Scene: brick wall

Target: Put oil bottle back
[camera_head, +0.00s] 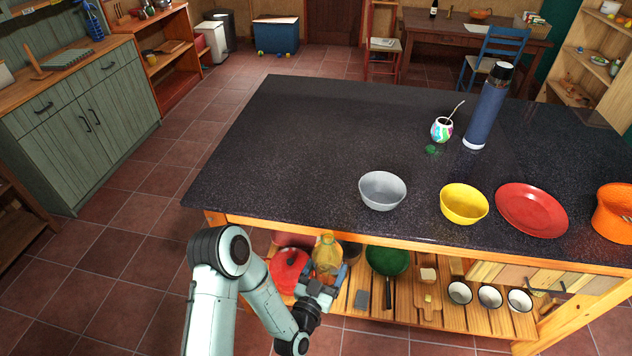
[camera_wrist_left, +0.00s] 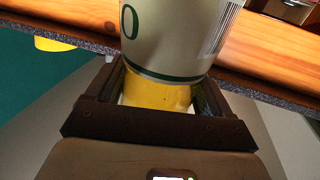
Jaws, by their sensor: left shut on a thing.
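The oil bottle (camera_head: 327,257) is yellow and shows just below the front edge of the dark-topped island, by its lower shelf. My left gripper (camera_head: 326,280) is shut on it from the front. In the left wrist view the bottle (camera_wrist_left: 158,95) fills the gap between the fingers, with its pale label and barcode toward the camera. I cannot tell whether its base touches the shelf. My right gripper is not in view.
The lower shelf holds a red pot (camera_head: 289,270) left of the bottle, a green pan (camera_head: 387,259) right of it, and several mugs. The countertop (camera_head: 290,150) overhangs the shelf. A grey bowl (camera_head: 382,191) stands near its front edge. Its left part is clear.

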